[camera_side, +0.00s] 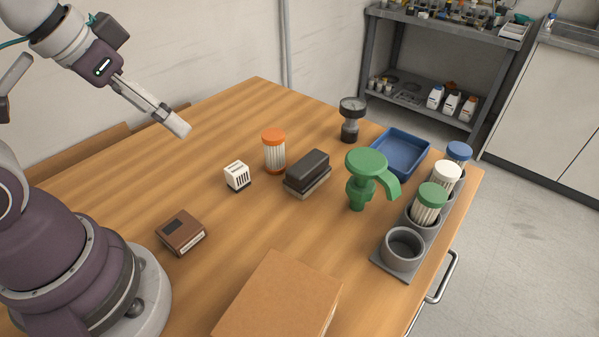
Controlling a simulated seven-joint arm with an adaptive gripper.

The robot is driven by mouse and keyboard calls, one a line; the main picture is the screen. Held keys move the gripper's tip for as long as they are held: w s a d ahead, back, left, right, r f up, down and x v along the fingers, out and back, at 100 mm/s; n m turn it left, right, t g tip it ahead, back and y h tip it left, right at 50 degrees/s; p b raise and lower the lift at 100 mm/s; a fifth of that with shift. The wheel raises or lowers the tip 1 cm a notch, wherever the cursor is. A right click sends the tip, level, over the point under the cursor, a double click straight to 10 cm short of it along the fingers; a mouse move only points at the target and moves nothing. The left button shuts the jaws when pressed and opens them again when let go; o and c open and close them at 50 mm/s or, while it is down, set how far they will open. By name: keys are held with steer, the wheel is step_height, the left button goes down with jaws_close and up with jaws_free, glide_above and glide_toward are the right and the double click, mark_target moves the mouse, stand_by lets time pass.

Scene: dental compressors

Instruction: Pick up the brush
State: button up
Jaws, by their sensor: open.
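The brush appears to be the dark grey block with a lighter, tan-grey lower layer (307,173), lying near the middle of the wooden table. My gripper (176,124) is at the upper left, raised above the table and pointing down to the right. It is open and apart from the brush, well to its left. From this side view the fingers overlap, so the gap between them is hard to see. Nothing shows between them.
An orange-capped filter (274,152) stands just left of the brush, a white slotted cube (237,176) farther left. A green funnel-like part (361,190) stands right. A brown box (179,232), cardboard box (280,295), blue tray (401,152), dark gauge (350,121) and grey rack (381,267) surround it.

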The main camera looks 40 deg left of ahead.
steer(key=g, duration=0.1)
glide_toward(308, 162)
steer(key=shift+x, duration=1.15)
steer(key=x, duration=1)
steer(key=shift+f, duration=0.2)
steer(key=shift+f, duration=0.2)
steer(key=c, duration=1.3)
